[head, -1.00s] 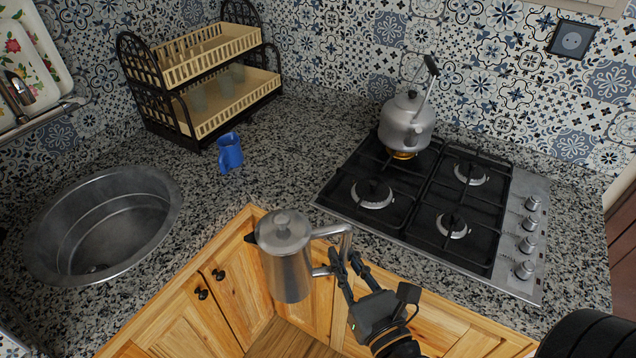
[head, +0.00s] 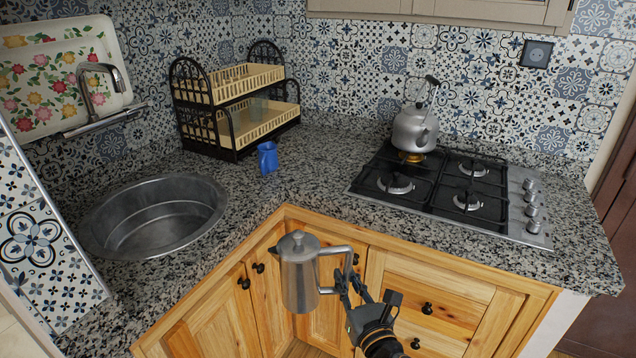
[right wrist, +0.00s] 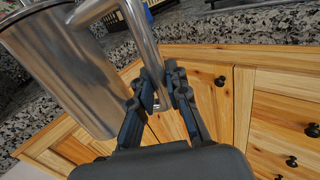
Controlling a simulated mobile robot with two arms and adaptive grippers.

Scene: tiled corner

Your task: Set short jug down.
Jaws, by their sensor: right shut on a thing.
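The short jug (head: 299,275) is a silver metal jug with a lid and a side handle. My right gripper (head: 345,287) is shut on its handle and holds the jug upright in the air, in front of the wooden cabinets. In the right wrist view, the fingers (right wrist: 160,100) close around the lower part of the metal handle, and the jug's body (right wrist: 68,65) is at the upper left. My left gripper is not in view.
A blue cup (head: 267,158) stands before the two-tier rack (head: 240,110). A kettle (head: 414,130) sits on a back burner.

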